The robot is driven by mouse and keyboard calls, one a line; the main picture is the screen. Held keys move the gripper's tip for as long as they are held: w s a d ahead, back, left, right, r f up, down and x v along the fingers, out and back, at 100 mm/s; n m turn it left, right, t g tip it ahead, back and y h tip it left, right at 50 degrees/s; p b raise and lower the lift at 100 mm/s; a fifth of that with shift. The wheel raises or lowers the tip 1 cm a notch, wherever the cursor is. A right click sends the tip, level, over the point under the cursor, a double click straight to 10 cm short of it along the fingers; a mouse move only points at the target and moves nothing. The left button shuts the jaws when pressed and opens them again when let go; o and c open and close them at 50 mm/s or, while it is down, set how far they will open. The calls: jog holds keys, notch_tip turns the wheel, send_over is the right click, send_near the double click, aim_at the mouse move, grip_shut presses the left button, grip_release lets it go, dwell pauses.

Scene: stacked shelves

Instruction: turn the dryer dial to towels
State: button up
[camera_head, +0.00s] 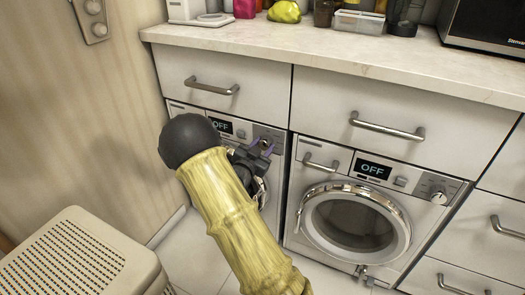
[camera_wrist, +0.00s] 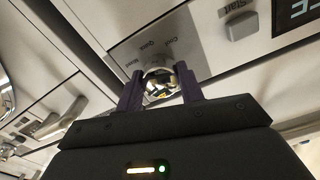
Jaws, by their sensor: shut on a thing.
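My gripper (camera_head: 261,149) is at the upper right of the left machine's (camera_head: 276,181) front panel. That machine's display (camera_head: 222,126) reads OFF. In the wrist view, the two purple fingers of my gripper (camera_wrist: 161,82) are shut on a shiny round dial (camera_wrist: 160,85), one finger on each side. The dial's pointer cannot be made out. My arm hides much of the left machine's front. I cannot tell from the pictures which machine is the dryer.
A second machine (camera_head: 310,235) with a round glass door (camera_head: 352,222), an OFF display (camera_head: 372,170) and its own dial (camera_head: 438,196) stands to the right. Drawers with bar handles (camera_head: 387,127) lie above both. A beige perforated hamper (camera_head: 80,262) stands at lower left.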

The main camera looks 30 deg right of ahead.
jog(key=shift+a+f+m+b, duration=0.1)
jog(key=shift+m+b, duration=0.85)
jog(key=shift+m, duration=0.75)
jog(key=o, duration=1)
jog(key=p+v, duration=0.4)
jog(key=v, duration=1.3)
jog(key=shift+s+a, duration=0.15)
jog(key=shift+s, duration=0.05)
jog(key=shift+w, duration=0.1)
